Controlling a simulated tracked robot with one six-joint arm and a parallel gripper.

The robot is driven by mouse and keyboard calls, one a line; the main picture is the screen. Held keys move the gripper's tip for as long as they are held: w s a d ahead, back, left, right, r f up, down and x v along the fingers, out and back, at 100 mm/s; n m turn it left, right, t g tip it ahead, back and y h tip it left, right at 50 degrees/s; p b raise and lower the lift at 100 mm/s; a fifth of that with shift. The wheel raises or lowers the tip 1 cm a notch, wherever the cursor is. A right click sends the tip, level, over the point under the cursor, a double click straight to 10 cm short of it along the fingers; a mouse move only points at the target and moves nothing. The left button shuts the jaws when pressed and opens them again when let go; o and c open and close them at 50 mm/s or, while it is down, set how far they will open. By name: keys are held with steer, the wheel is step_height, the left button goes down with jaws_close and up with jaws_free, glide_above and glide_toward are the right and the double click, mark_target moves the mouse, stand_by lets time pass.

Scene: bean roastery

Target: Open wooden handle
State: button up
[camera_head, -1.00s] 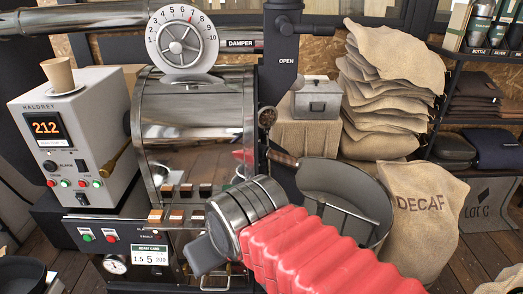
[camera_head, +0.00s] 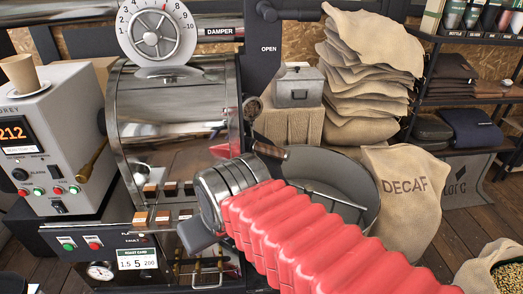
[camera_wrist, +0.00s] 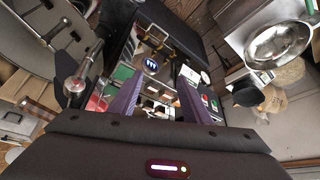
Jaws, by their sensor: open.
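A dark brown wooden handle (camera_head: 269,149) sticks out at the front right of the steel roaster drum (camera_head: 170,105), above the cooling pan. My arm's steel wrist partly covers the area below it. My gripper (camera_wrist: 160,80) shows in the wrist view as two purple fingers, spread apart and empty, with the roaster's front panel behind them. A brown-ended metal lever (camera_wrist: 75,84) stands to the left of the fingers there, apart from them; I cannot tell whether it is the same handle.
The round cooling pan (camera_head: 335,170) lies right of the drum. The control box (camera_head: 45,145) with a cup on it stands left. A DECAF sack (camera_head: 405,195), stacked sacks (camera_head: 365,80) and a bean sack (camera_head: 495,265) are at right. Floor shows between them.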

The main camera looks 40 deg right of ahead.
steer(key=d+f+m+g+y, duration=0.2)
steer(key=d+f+m+g, duration=0.1)
steer(key=d+f+m, duration=0.65)
steer(key=m+t+y, duration=0.5)
steer(key=m+t, duration=0.9)
steer(key=m, duration=1)
glide_toward(262, 149)
steer(key=s+d+f, duration=0.2)
steer(key=shift+s+d+f, duration=0.1)
steer(key=shift+s+d, duration=0.15)
steer(key=shift+r, duration=0.3)
steer(key=shift+w, duration=0.15)
steer(key=x, duration=1.3)
steer(key=shift+w+a+r, duration=0.2)
steer(key=shift+w, duration=0.05)
